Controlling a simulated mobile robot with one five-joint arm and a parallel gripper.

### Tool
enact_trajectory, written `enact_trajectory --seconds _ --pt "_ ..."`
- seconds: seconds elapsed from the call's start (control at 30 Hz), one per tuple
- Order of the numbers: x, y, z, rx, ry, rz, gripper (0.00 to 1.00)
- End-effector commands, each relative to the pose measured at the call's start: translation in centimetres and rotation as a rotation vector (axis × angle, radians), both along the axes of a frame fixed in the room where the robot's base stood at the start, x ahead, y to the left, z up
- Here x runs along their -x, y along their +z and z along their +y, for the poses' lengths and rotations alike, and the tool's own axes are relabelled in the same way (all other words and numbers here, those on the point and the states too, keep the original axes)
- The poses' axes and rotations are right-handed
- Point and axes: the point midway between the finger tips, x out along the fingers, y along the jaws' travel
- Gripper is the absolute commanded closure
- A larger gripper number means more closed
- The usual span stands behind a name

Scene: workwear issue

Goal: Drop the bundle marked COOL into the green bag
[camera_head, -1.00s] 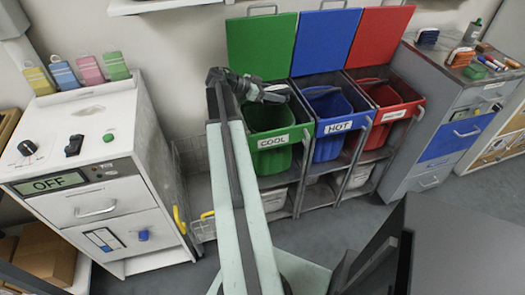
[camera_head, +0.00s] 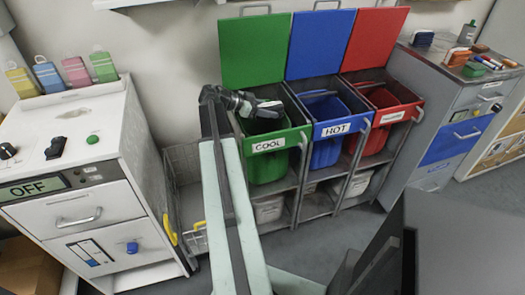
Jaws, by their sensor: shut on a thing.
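The green bag (camera_head: 270,165) hangs in the left bay of a three-bay stand, below a raised green lid (camera_head: 255,47). The bay's front plate reads COOL. My gripper (camera_head: 268,106) is over the bag's open top, towards its back. Its jaws are shut on a small dark thing, which is hard to tell from the dark fingers. I cannot read any marking on it, and I cannot tell how far above the rim it is.
A blue bag (camera_head: 326,148) marked HOT and a red bag (camera_head: 378,130) stand to the right, lids raised. A white machine (camera_head: 75,180) with an OFF display and coloured tags is at left. A wire basket (camera_head: 186,195) stands between. A grey cabinet (camera_head: 440,110) is at right.

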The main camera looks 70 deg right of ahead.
Motion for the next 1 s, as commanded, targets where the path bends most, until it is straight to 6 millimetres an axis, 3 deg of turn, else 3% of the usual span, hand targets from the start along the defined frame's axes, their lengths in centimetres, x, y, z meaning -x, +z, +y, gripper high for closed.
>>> enact_trajectory --seconds 0.03,0.07,0.13,0.47,0.8,1.0 --pt "0.0 0.1 0.0 0.001 0.0 0.001 0.98" --pt "0.0 0.1 0.0 0.001 0.0 0.001 0.46" --pt "0.0 0.1 0.0 0.0 0.0 0.0 0.26" --pt "-0.1 0.2 0.1 0.0 0.0 0.0 0.26" --pt "-4.1 3.1 3.4 0.0 0.002 0.0 0.26" --pt "-5.3 3.6 4.4 0.0 0.0 0.0 0.26"
